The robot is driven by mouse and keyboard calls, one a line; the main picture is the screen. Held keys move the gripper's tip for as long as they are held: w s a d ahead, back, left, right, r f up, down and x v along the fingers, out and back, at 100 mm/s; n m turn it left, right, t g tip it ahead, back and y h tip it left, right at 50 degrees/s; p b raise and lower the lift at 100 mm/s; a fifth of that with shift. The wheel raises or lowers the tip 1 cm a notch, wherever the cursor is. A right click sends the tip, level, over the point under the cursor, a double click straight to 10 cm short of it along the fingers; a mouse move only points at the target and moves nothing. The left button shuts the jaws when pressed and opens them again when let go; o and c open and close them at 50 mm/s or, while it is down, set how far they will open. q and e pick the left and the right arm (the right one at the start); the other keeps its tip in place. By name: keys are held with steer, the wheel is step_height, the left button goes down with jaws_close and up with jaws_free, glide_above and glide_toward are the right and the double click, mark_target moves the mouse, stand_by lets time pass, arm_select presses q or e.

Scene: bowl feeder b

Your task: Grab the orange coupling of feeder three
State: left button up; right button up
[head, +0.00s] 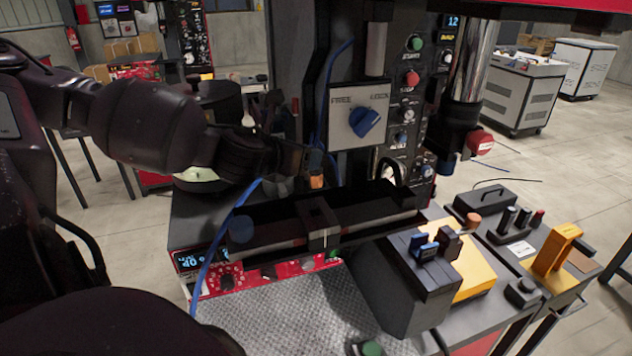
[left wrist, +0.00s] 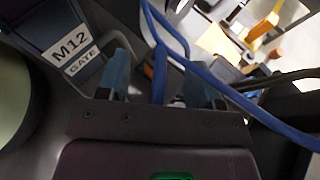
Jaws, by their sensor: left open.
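A small orange part (head: 316,182), which looks like the orange coupling, stands upright at the back of the black feeder deck; I cannot read a feeder number on it. My left gripper (head: 297,160) reaches in from the left and is just to the left of and above this part, apparently not holding it. In the left wrist view my left gripper (left wrist: 160,88) has its two blue-grey fingers apart. Blue cables pass between and beyond the fingers, and nothing is clearly gripped. My right gripper is out of view.
A blue cable (head: 226,222) loops down past the deck. A pale bowl (head: 197,175) sits beneath my left arm. A panel with a blue knob (head: 364,122) stands behind. A label reading M12 GATE (left wrist: 76,50) is near the left finger. An orange bracket (head: 552,252) stands at right.

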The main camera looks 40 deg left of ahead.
mark_target(316, 180)
arm_select(q)
steer(key=shift+w+a+f+p, duration=0.15)
steer(key=shift+w+f, duration=0.95)
steer(key=shift+w, duration=0.05)
steer(key=shift+w+a+f+p, duration=0.15)
steer(key=shift+w+a+f, duration=0.05)
steer(key=shift+w+f, duration=0.95)
steer(key=shift+w+a+f+p, duration=0.15)
steer(key=shift+w+f, duration=0.9)
steer(key=shift+w, duration=0.1)
steer(key=c, duration=1)
steer(key=shift+r, duration=0.15)
